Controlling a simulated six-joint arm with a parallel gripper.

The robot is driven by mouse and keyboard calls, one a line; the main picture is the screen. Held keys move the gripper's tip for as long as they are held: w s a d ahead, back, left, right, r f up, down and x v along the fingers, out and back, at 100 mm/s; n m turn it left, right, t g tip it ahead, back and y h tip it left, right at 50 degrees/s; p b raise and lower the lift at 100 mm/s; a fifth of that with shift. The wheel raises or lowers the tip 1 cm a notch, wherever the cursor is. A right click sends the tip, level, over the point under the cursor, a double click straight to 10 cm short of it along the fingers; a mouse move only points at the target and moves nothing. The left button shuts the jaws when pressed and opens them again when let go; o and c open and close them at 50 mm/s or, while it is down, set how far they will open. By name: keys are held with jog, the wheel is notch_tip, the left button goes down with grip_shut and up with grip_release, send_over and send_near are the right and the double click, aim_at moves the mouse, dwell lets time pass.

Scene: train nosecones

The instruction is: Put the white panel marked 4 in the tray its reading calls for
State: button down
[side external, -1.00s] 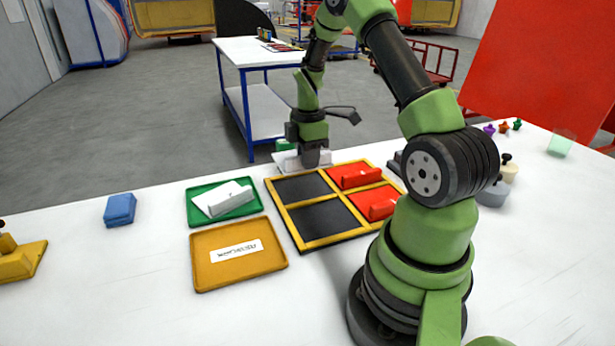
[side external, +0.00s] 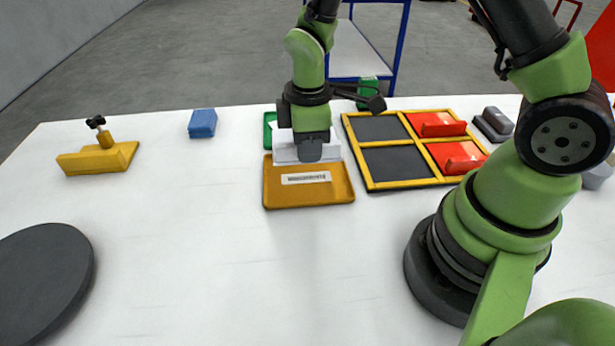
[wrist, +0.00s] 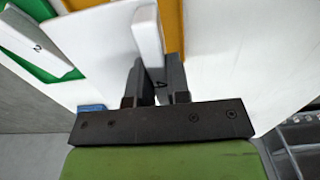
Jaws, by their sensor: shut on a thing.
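My gripper (side external: 311,148) is shut on the white panel marked 4 (side external: 286,154). The panel's raised rib (wrist: 148,38) is between the fingers in the wrist view, with the 4 partly visible there. I hold the panel around the back edge of the yellow tray (side external: 308,200), which bears a white printed label; I cannot tell whether it touches the tray. The green tray (side external: 268,133) is behind, mostly hidden by my gripper and the panel. In the wrist view, a white panel marked 2 (wrist: 30,42) lies on the green tray.
A yellow-framed board (side external: 370,186) with dark squares and two red panels stands to the right. A blue block (side external: 202,123), a yellow piece with a black knob (side external: 98,155) and a dark disc (side external: 40,280) are to the left.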

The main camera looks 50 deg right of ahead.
aim_at(308, 193)
notch_tip(308, 193, down, 8)
jog(key=shift+r, duration=0.1)
dwell(0.4)
jog(key=c, duration=1.1)
grip_release()
